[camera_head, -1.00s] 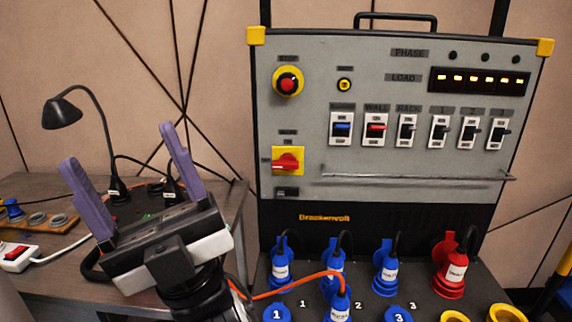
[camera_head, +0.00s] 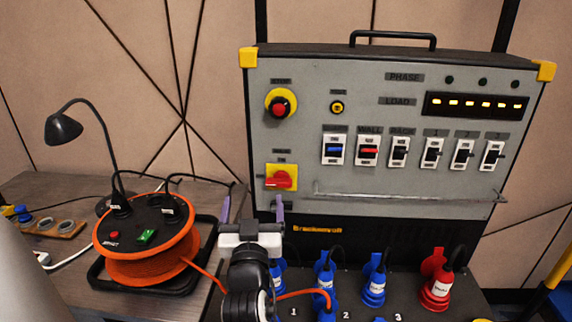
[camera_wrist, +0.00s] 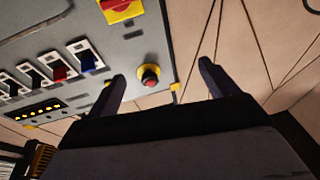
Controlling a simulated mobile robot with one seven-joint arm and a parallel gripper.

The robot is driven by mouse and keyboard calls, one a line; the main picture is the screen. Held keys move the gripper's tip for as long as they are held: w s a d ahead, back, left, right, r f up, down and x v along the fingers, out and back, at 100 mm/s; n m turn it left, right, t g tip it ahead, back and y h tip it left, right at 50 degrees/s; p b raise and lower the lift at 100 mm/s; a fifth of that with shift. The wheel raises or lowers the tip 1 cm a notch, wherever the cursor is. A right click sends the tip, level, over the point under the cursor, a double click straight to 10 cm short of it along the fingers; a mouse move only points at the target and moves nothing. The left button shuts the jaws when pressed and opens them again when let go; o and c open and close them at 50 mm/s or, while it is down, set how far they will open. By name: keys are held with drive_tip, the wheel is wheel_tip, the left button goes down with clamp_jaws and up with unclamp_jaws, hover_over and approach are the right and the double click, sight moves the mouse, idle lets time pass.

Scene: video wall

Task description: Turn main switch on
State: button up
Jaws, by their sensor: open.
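The main switch is most likely the red rotary knob (camera_head: 281,179) on a yellow square plate at the panel's left side, below the round red button. Its handle looks roughly horizontal. In the wrist view the knob (camera_wrist: 118,5) is at the top edge, partly cut off, in a tilted picture. My gripper (camera_head: 253,208) is open and empty, with its purple fingers pointing up in front of the panel's lower left edge. It is just below and left of the knob and looks apart from it. The fingers also show in the wrist view (camera_wrist: 162,72).
A red stop button (camera_head: 279,106) on a yellow ring sits above the knob. Several rocker switches (camera_head: 400,152) and a thin rail (camera_head: 405,197) are to its right. Blue plugs (camera_head: 374,283) stand below. An orange cable reel (camera_head: 150,267) is on the table left of my arm.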

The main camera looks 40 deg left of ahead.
sight(278, 184)
drive_tip(key=w+d+f+m+h+p, duration=0.1)
drive_tip(key=w+d+f+m+h, duration=0.15)
drive_tip(key=f, duration=0.25)
drive_tip(key=shift+n+g+h, duration=0.3)
drive_tip(key=shift+n+h, duration=0.15)
drive_tip(key=p+x, duration=0.4)
drive_tip(key=x, duration=1)
drive_tip(key=shift+w+a, duration=0.1)
drive_tip(key=shift+a, duration=0.15)
drive_tip(key=c, duration=1)
